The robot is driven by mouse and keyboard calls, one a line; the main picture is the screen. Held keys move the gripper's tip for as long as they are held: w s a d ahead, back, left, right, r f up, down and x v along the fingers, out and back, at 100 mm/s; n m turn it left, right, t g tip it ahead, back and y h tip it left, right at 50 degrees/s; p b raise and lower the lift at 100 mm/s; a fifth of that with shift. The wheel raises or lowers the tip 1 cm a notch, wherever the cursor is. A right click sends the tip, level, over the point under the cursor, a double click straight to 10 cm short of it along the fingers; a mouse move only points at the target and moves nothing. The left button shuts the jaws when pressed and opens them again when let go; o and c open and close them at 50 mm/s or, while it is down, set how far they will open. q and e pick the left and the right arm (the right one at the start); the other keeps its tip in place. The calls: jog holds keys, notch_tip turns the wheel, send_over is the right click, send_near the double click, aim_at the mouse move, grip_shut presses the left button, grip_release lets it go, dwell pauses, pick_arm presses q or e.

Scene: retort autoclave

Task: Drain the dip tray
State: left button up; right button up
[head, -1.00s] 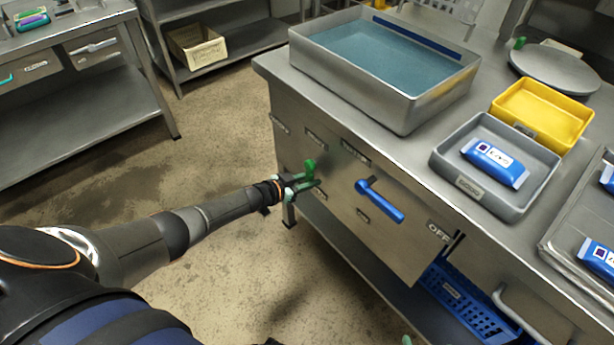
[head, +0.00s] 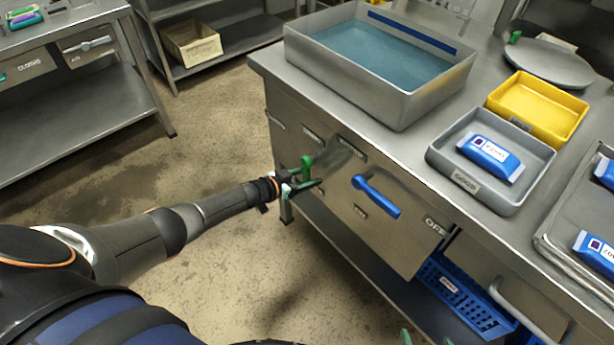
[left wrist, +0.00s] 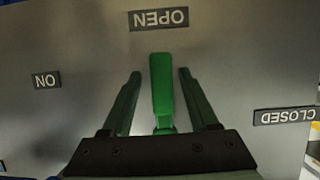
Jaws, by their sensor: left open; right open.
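The dip tray (head: 440,98) is a deep grey metal tray of blue liquid on the counter top. Below it, a green lever (head: 307,162) sticks out from the counter's front panel. My left gripper (head: 312,186) is open at this lever. In the left wrist view the green lever (left wrist: 161,85) lies between the spread fingers of my left gripper (left wrist: 158,75), with gaps on both sides. An OPEN label (left wrist: 158,18) lies beyond its end, a CLOSED label (left wrist: 285,116) to the right. My right gripper (head: 426,339) shows only green fingertips at the bottom edge, apart.
A blue handle (head: 378,197) is on the same panel, near an OFF label (head: 435,226). A grey tray (head: 465,182) with a blue packet, a yellow tray (head: 570,131) and a round lid (head: 550,65) stand on the counter. A blue crate (head: 470,312) is below. The floor left is clear.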

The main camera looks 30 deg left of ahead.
pick_arm(q)
jog(key=p+v, duration=0.4)
jog(key=v, duration=0.2)
jog(key=shift+s+a+r, duration=0.1)
jog(key=shift+r, duration=0.15)
jog(key=p, duration=0.2)
send_near(304, 177)
jog(key=s, duration=0.1)
jog(key=shift+s+a+r, duration=0.1)
jog(key=shift+s+r, duration=0.1)
jog(key=shift+r, duration=0.15)
pick_arm(e)
jog(key=r, duration=0.1)
jog(key=d+r, duration=0.1)
jog(key=s+d+r, duration=0.1)
jog(key=shift+r, duration=0.25)
jog(key=shift+w+r, duration=0.15)
jog(key=shift+r, duration=0.05)
jog(key=shift+m, duration=0.3)
